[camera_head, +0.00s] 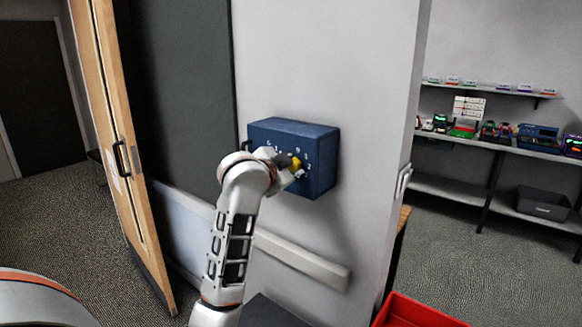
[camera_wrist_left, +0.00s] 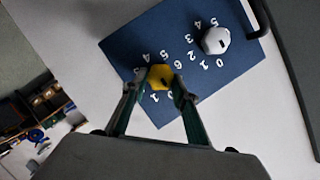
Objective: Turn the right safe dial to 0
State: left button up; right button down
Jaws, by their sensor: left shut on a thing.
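The blue safe box (camera_head: 320,178) is fixed to the white wall. Its front carries two dials with white digits around them. The yellow right dial (camera_head: 297,164) shows between my left gripper's fingertips (camera_head: 292,163). In the left wrist view, the left gripper (camera_wrist_left: 157,85) is shut on the yellow dial (camera_wrist_left: 158,76), one finger on each side. A small dark mark shows on the dial, but which digit it points to is unclear. The white left dial (camera_wrist_left: 216,40) is free in the wrist view and hidden by my arm in the head view. My right gripper is not in view.
A dark handle (camera_wrist_left: 256,18) sits at the box's edge, beside the white dial. A wooden door (camera_head: 112,140) stands open at left. A rail (camera_head: 300,262) runs along the wall below the safe. Shelves (camera_head: 500,145) and a red bin (camera_head: 410,312) are at right.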

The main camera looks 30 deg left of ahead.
pick_arm(q)
jog(key=shift+f, duration=0.1)
jog(key=o, duration=1.1)
jog(key=shift+a, duration=0.1)
jog(key=v, duration=1.2)
